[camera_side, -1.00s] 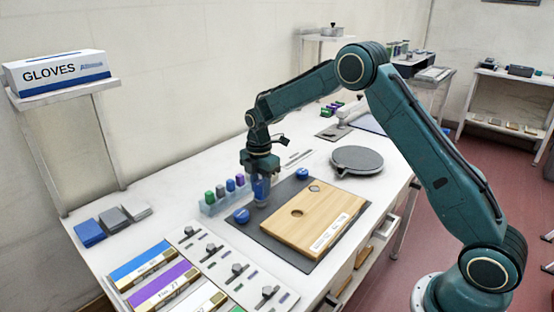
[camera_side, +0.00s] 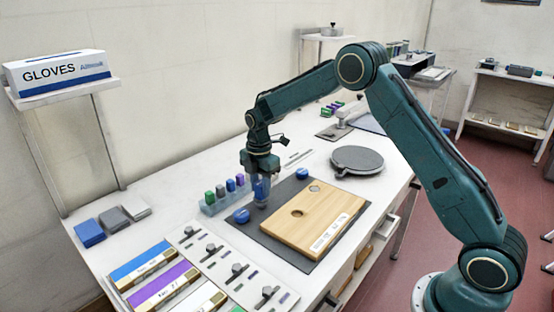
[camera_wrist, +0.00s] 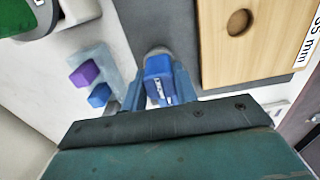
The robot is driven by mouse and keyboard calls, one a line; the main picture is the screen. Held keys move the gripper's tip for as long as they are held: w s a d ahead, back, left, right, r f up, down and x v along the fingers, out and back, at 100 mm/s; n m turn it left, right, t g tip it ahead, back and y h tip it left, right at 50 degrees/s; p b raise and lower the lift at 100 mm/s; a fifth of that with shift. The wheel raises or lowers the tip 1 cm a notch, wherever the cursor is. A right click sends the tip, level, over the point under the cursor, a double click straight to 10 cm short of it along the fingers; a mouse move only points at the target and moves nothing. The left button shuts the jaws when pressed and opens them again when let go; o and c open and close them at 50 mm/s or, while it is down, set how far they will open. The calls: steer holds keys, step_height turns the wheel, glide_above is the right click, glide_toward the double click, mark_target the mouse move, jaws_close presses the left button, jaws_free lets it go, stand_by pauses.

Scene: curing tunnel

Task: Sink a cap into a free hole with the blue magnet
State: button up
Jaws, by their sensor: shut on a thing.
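My gripper (camera_side: 261,192) is shut on a blue magnet (camera_wrist: 158,82), a small block with a white label, low over the dark mat (camera_side: 275,240). A grey round piece (camera_wrist: 157,51) shows just beyond the magnet's far end in the wrist view. I cannot tell whether the magnet touches it. The wooden board (camera_side: 318,218) lies on the mat to the right of my gripper. Its near hole (camera_side: 297,212) looks empty and also shows in the wrist view (camera_wrist: 239,22). Its far hole holds a grey metal cap (camera_side: 314,188).
A pale rack (camera_side: 212,209) with several coloured blocks stands left of my gripper. Blue round pieces (camera_side: 241,215) (camera_side: 301,174) sit on the mat. A grey round plate (camera_side: 357,160) stands behind the board. Labelled trays (camera_side: 160,283) and a slider panel (camera_side: 235,275) fill the front.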

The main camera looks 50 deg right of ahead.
steer(key=shift+f, duration=0.5)
stand_by(0.8)
steer(key=shift+r, duration=2.55)
steer(key=shift+s+r, duration=0.1)
stand_by(0.7)
steer(key=shift+s+d+r, duration=0.15)
steer(key=shift+s+r, duration=0.05)
steer(key=shift+s, duration=0.2)
steer(key=shift+s+d+r, duration=0.15)
steer(key=shift+s+r, duration=0.05)
steer(key=shift+s, duration=0.2)
steer(key=s+d+r, duration=0.2)
steer(key=s+r, duration=0.1)
steer(key=s, duration=0.6)
steer(key=shift+s, duration=0.15)
steer(key=shift+f, duration=0.3)
steer(key=shift+f, duration=2.95)
